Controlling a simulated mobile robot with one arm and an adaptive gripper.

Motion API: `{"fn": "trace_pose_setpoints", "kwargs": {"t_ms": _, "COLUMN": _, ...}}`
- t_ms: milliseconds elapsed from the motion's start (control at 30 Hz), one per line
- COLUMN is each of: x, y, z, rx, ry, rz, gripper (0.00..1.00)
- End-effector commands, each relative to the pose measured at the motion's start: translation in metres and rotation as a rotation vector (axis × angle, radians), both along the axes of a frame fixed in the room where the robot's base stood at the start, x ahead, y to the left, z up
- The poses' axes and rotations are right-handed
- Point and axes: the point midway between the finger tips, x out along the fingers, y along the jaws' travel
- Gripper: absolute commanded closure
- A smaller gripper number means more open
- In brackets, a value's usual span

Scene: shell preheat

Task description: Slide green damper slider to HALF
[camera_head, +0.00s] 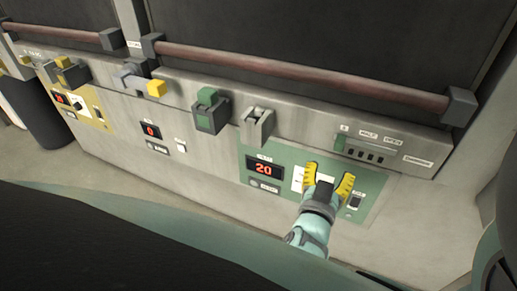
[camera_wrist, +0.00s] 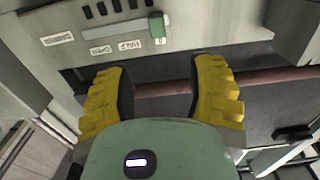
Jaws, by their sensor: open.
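The green damper slider (camera_head: 340,143) is a small green block at the left end of its slot, on the raised ledge above the green panel. Labels HALF, OPEN and DAMPER run to its right. In the wrist view the slider (camera_wrist: 157,25) shows upside down beside the 0 label, with the HALF label (camera_wrist: 130,44) to its left. My gripper (camera_head: 329,173) has yellow fingers spread apart and empty, in front of the panel and below the slider. In the wrist view the gripper (camera_wrist: 163,68) has the slider beyond its fingertips, not between them.
The green panel has a red display (camera_head: 264,169) reading 20 and a black switch (camera_head: 355,201). To the left are a grey latch (camera_head: 257,126), a green-topped latch (camera_head: 209,112) and a yellow panel (camera_head: 92,108). A reddish bar (camera_head: 300,72) runs above the ledge.

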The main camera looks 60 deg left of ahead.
Motion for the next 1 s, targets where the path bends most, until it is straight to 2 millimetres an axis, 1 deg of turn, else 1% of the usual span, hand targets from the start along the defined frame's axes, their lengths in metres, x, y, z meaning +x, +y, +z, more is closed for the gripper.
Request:
{"fn": "trace_pose_setpoints", "kwargs": {"t_ms": 33, "x": 0.011, "y": 0.006, "z": 0.002, "rx": 0.005, "ry": -0.004, "rz": -0.005, "gripper": 0.45}}
{"fn": "trace_pose_setpoints", "kwargs": {"t_ms": 200, "x": 0.040, "y": 0.022, "z": 0.003, "rx": 0.005, "ry": -0.005, "rz": -0.008, "gripper": 0.45}}
{"fn": "trace_pose_setpoints", "kwargs": {"t_ms": 533, "x": 0.086, "y": 0.050, "z": 0.002, "rx": 0.002, "ry": -0.003, "rz": -0.005, "gripper": 0.45}}
{"fn": "trace_pose_setpoints", "kwargs": {"t_ms": 700, "x": 0.099, "y": 0.059, "z": 0.002, "rx": 0.002, "ry": -0.003, "rz": -0.005, "gripper": 0.45}}
{"fn": "trace_pose_setpoints", "kwargs": {"t_ms": 1000, "x": 0.107, "y": 0.063, "z": 0.001, "rx": 0.002, "ry": -0.002, "rz": -0.007, "gripper": 0.45}}
